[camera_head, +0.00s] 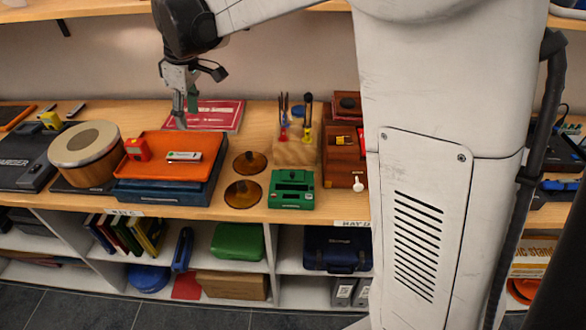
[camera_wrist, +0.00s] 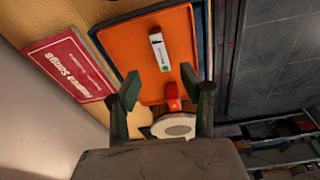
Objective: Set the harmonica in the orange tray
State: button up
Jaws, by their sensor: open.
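The orange tray (camera_head: 205,141) sits on top of dark blue cases on the wooden bench, and it fills the upper middle of the wrist view (camera_wrist: 150,85). The harmonica, a small silver-white bar with a green mark (camera_head: 184,156), lies flat inside the tray; it also shows in the wrist view (camera_wrist: 160,50). My gripper (camera_head: 180,120) is above the tray's back edge, pointing down, apart from the harmonica. In the wrist view its two fingers (camera_wrist: 164,92) are spread wide with nothing held between them.
A red object (camera_head: 137,149) is in the tray's left part. A round wooden drum (camera_head: 87,150) stands left of the tray, and a red songbook (camera_head: 213,114) lies behind it. Two amber cymbal-like discs (camera_head: 243,193), a green box (camera_head: 292,189) and a wooden tool holder (camera_head: 295,150) stand to the right.

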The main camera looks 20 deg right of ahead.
jog(key=s+d+r+m+t, duration=0.2)
jog(key=s+d+r+m, duration=0.15)
jog(key=s+d, duration=0.4)
jog(key=s+d+f+m+t, duration=0.1)
jog(key=s+d+m, duration=0.1)
jog(key=s, duration=0.5)
jog(key=s+d+f+m+t+h, duration=0.1)
jog(key=s+d+m, duration=0.2)
jog(key=s, duration=0.5)
jog(key=s+d+f+m+t, duration=0.1)
jog(key=s+d+f+m, duration=0.1)
jog(key=s, duration=0.6)
jog(key=shift+d+m+t, duration=0.35)
jog(key=shift+d+t, duration=0.05)
jog(key=shift+d, duration=0.5)
jog(key=shift+f, duration=0.2)
notch_tip(320, 180, down, 2)
jog(key=shift+b, duration=1.1)
jog(key=shift+c, duration=0.3)
